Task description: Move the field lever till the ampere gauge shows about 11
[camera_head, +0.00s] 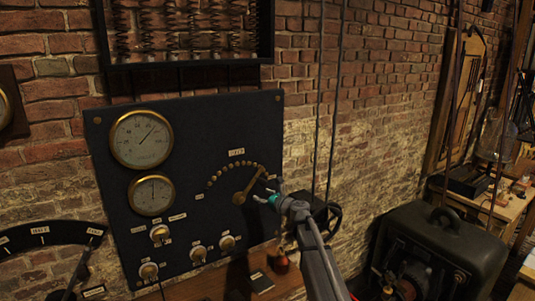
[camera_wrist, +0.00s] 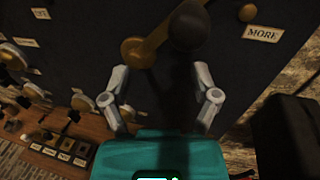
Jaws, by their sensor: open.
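The field lever (camera_head: 248,187) is a brass arm on a dark panel, pointing up and right from its pivot. In the wrist view the lever (camera_wrist: 150,43) ends in a dark round knob (camera_wrist: 188,30). Two brass-rimmed gauges are on the panel: the upper gauge (camera_head: 141,139) has its needle up and right, the lower gauge (camera_head: 151,195) has its needle near vertical. Their lettering is too small to tell which is the ampere gauge. My gripper (camera_head: 272,197) is right of the lever. In the wrist view its fingers (camera_wrist: 161,75) are apart and empty, below the knob.
An arc of brass studs (camera_head: 232,167) runs above the pivot. A MORE label (camera_wrist: 262,33) is right of the knob. Several switches (camera_head: 199,253) sit low on the panel. A wooden shelf (camera_head: 215,288) is below, and a dark machine (camera_head: 425,240) stands at right.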

